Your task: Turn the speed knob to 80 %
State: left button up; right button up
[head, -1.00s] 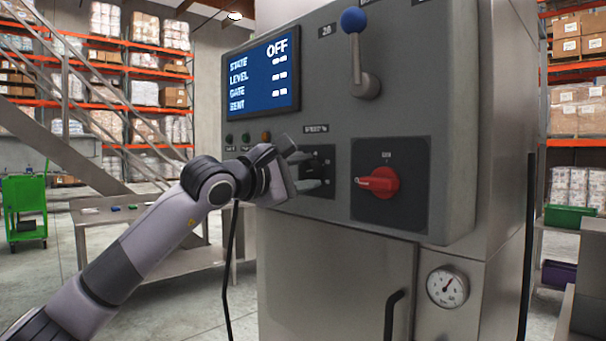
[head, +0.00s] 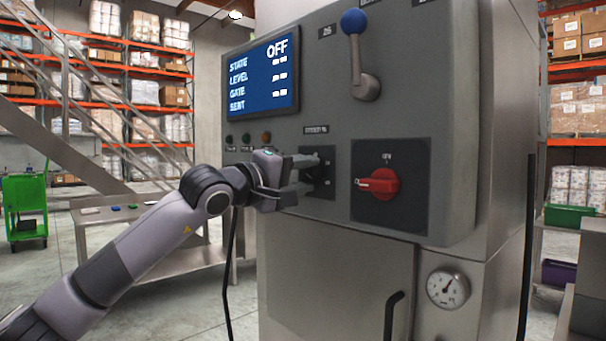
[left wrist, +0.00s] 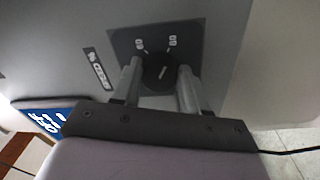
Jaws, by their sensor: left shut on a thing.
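The speed knob (left wrist: 158,75) is a dark round knob with a pale pointer line, on a dark plate (left wrist: 190,35) in the left wrist view. Small pale scale marks sit around it, too small to read surely. My left gripper (left wrist: 160,78) is shut on the knob, one finger on each side. In the head view my left gripper (head: 308,163) reaches level to the speed plate (head: 322,188) under its small label, and its fingers hide most of the knob. The display (head: 262,75) reads OFF, with its value fields unclear. My right gripper is not in view.
A red rotary switch (head: 379,184) sits just right of the speed plate. A blue-ball lever (head: 355,22) is above. Small round buttons (head: 265,138) are left of the knob, close to my gripper. A steel table (head: 150,262) stands behind my arm.

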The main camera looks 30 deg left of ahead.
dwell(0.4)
pick_arm(q)
jog(key=o, duration=1.1)
jog(key=shift+c, duration=0.2)
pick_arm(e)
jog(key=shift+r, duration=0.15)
pick_arm(q)
jog(key=shift+s+a+f, duration=0.1)
jog(key=shift+s+a, duration=0.1)
jog(key=shift+s, duration=0.35)
jog(key=b+v, duration=0.2)
jog(key=v, duration=0.4)
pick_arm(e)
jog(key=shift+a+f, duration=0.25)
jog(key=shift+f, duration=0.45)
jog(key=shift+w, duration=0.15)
